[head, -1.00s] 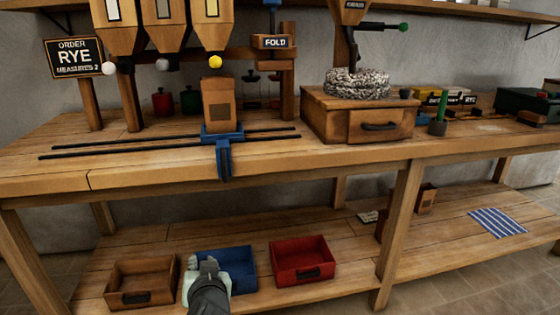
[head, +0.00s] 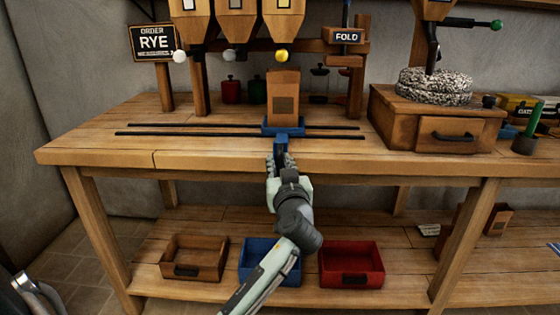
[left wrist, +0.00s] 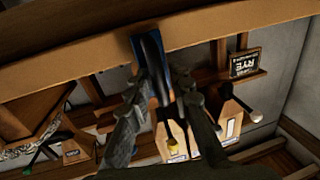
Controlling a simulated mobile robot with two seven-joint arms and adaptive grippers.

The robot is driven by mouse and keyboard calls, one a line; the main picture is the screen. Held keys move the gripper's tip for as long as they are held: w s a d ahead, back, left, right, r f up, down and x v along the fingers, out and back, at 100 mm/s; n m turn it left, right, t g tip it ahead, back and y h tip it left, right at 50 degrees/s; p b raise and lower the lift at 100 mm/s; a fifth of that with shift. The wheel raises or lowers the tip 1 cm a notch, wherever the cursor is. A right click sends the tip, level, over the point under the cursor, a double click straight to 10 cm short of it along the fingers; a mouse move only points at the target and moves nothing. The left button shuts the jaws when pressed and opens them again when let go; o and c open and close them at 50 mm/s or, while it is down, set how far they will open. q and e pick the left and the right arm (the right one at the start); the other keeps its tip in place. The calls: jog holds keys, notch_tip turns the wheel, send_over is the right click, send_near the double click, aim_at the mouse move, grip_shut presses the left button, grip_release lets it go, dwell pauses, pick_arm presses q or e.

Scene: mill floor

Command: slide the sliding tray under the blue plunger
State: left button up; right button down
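The sliding tray (head: 270,131) is blue and sits on two dark rails on the bench. A brown paper-bag-like box (head: 283,100) stands upright on it. My left gripper (head: 280,161) is at this handle, one finger on each side. In the left wrist view, the handle (left wrist: 152,62) lies between the fingers, with a gap visible beside it, so the gripper looks open. The blue plunger (head: 346,14) is above the FOLD sign, right of and behind the tray. My right gripper is not in view.
Three hoppers with white, grey and yellow knobs (head: 282,56) hang above the rails. A wooden mill (head: 400,125) with a stone stands to the right. Brown, blue and red bins (head: 352,283) are on the lower shelf. The rails (head: 335,137) are clear right of the tray.

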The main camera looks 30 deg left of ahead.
pick_arm(q)
grip_shut()
jog(key=shift+w+f, duration=0.1)
dwell(0.4)
